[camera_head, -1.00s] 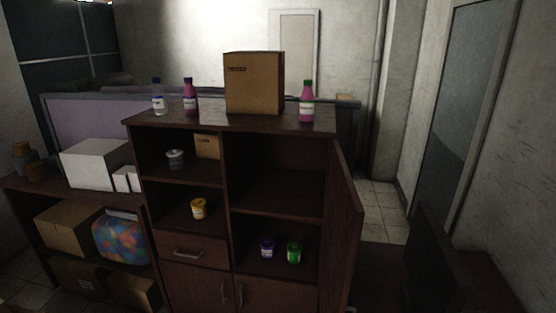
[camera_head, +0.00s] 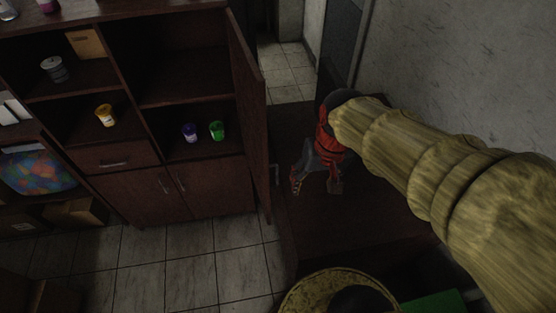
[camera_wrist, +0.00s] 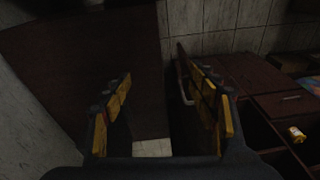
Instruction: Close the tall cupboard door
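The dark brown tall cupboard (camera_head: 188,60) stands at the left of the head view. Its door (camera_head: 248,100) is open, hinged at the right side and swung out towards me. A metal handle (camera_head: 275,175) is on the door's right-hand face, low near its free edge. My gripper (camera_head: 316,189) is open and empty, to the right of the handle and apart from it. In the wrist view my gripper (camera_wrist: 163,85) has its yellow-padded fingers spread. The door's handle (camera_wrist: 184,88) shows there beside the right finger, which hides part of the door.
A dark brown low surface (camera_head: 350,225) lies under and beside my gripper, with the wall (camera_head: 470,70) beyond. The open shelves hold a yellow jar (camera_head: 105,115), a purple jar (camera_head: 190,132) and a green jar (camera_head: 217,131). The tiled floor (camera_head: 185,265) before the cupboard is clear.

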